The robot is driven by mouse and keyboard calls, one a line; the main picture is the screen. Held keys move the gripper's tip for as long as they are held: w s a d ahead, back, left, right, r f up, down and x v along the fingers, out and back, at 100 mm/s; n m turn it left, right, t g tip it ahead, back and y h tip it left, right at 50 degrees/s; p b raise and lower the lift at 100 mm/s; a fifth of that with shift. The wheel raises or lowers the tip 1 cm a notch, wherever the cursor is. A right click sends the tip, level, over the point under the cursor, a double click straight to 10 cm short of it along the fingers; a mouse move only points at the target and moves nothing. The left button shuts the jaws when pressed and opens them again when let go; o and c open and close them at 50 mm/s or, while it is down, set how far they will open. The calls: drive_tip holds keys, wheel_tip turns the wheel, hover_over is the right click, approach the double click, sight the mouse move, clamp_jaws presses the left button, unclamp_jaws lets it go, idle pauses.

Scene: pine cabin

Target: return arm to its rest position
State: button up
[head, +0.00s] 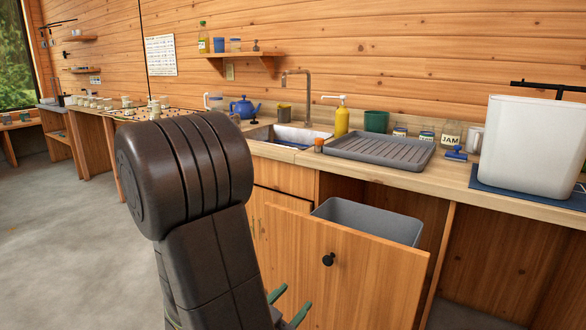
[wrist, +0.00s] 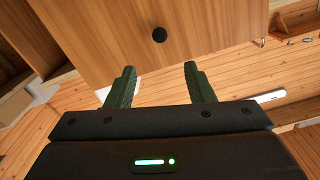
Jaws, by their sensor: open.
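My arm stands in the middle foreground of the head view, its dark links covering part of the counter and cabinet. My gripper (head: 290,306) is low in the head view, its green fingers in front of the wooden pull-out front. In the wrist view my gripper (wrist: 158,84) has its two green fingers well apart with nothing between them. The wooden front (head: 350,265) is pulled out, with a dark round knob (head: 328,259) and a grey bin (head: 368,222) behind it. The knob (wrist: 159,34) also shows beyond the fingertips in the wrist view, apart from them.
The wooden counter (head: 465,187) runs behind, with a sink (head: 285,136), a grey drying tray (head: 378,150) and a yellow bottle (head: 342,118). A large white container (head: 530,145) stands at the right. The floor (head: 60,240) at left is clear.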

sight(327, 262)
drive_tip(key=x, duration=1.6)
drive_tip(key=shift+w+d+b, duration=0.2)
drive_tip(key=shift+w+b, duration=0.1)
drive_tip(key=shift+b, duration=0.05)
drive_tip(key=shift+s, duration=0.1)
